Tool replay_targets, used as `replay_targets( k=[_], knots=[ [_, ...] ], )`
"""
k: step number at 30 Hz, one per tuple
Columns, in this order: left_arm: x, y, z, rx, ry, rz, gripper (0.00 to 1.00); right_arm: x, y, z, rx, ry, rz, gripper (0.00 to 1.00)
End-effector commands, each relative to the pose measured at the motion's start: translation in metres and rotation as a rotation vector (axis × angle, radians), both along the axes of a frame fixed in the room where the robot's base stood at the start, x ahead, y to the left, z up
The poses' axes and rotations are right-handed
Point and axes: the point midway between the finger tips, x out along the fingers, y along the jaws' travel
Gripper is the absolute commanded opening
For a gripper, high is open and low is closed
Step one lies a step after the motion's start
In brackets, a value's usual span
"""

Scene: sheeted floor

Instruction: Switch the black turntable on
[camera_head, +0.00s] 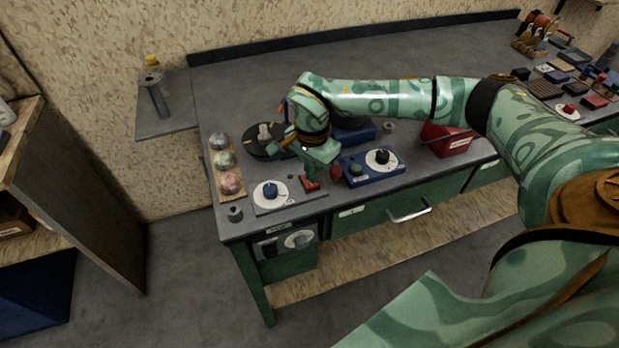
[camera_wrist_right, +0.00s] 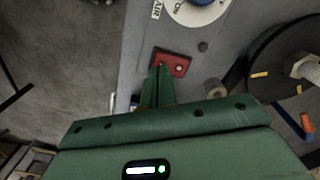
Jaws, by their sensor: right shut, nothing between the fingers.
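The black turntable (camera_head: 257,149) is a round black disc on the left end of the bench, with a pale ribbed piece at its middle. It shows with yellow marks at the right of the wrist view (camera_wrist_right: 262,72). A small red rocker switch (camera_head: 311,186) sits in front of it on the bench, also seen in the wrist view (camera_wrist_right: 181,64). My right gripper (camera_head: 309,175) is shut and empty. Its fingertips (camera_wrist_right: 161,68) are at the red switch's near edge; I cannot tell whether they touch it. My right wrist hides part of the turntable. My left gripper is out of view.
A plate with a blue knob on a white dial (camera_head: 283,195) lies left of the red switch. A blue box (camera_head: 372,175) with a black knob stands to the right, then a red bin (camera_head: 446,139).

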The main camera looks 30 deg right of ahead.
Motion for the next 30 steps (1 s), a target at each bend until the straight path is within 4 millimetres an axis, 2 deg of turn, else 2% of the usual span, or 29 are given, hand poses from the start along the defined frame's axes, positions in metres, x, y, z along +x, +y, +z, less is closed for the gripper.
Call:
replay_targets(
  k=[30],
  knots=[
    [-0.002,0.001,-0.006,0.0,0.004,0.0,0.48,0.0,0.0,-0.015,0.0,0.0,0.0,0.0]
  ],
)
